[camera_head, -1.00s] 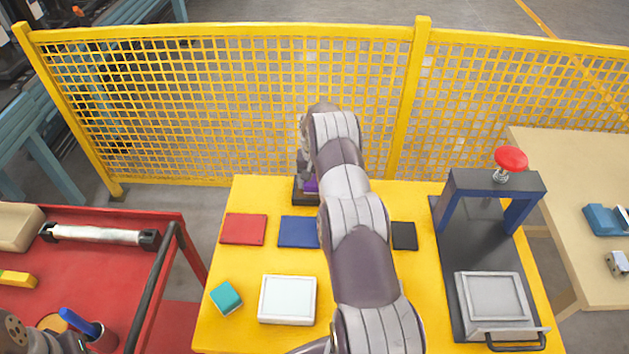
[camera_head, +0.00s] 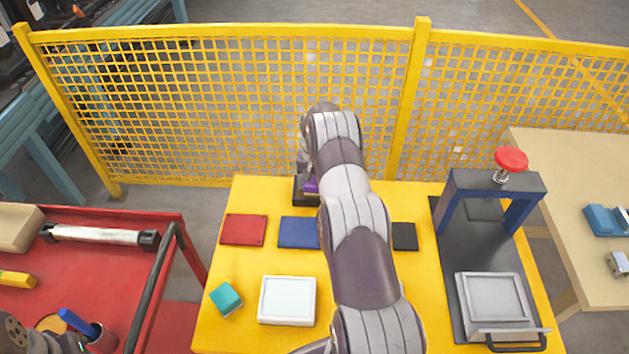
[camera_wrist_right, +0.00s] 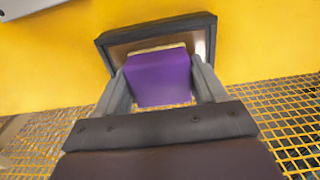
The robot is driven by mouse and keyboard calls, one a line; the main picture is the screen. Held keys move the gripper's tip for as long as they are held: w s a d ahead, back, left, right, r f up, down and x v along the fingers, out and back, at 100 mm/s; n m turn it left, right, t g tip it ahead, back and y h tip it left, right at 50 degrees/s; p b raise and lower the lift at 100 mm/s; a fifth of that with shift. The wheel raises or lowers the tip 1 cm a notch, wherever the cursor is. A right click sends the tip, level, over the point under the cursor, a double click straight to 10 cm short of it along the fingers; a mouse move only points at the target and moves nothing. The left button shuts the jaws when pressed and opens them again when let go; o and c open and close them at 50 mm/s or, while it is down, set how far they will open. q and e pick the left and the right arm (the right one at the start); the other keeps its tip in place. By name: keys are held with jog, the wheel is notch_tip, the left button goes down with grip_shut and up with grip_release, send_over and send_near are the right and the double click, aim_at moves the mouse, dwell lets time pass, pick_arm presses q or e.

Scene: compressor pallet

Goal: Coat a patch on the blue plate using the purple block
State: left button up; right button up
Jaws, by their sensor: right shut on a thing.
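My right gripper (camera_wrist_right: 163,88) is shut on the purple block (camera_wrist_right: 160,75), with a finger on each side. The block is at a shallow dark tray (camera_wrist_right: 205,28) with a pale brown inside; I cannot tell whether it touches the bottom. In the head view the purple block (camera_head: 311,187) and dark tray (camera_head: 305,200) show at the yellow table's back edge, partly behind my right arm. The blue plate (camera_head: 297,232) lies flat on the table, its right side close to my arm. My left gripper's jaws are not in view.
The yellow table (camera_head: 245,268) also holds a red plate (camera_head: 243,229), a black plate (camera_head: 404,236), a white tray (camera_head: 263,300), a teal block (camera_head: 226,299) and a press (camera_head: 455,260). A yellow mesh fence (camera_head: 230,100) stands close behind. A red cart (camera_head: 90,270) stands left.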

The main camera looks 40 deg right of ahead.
notch_tip(320, 180, up, 7)
jog(key=p, duration=0.3)
jog(key=shift+w+d+f, duration=0.1)
dwell(0.7)
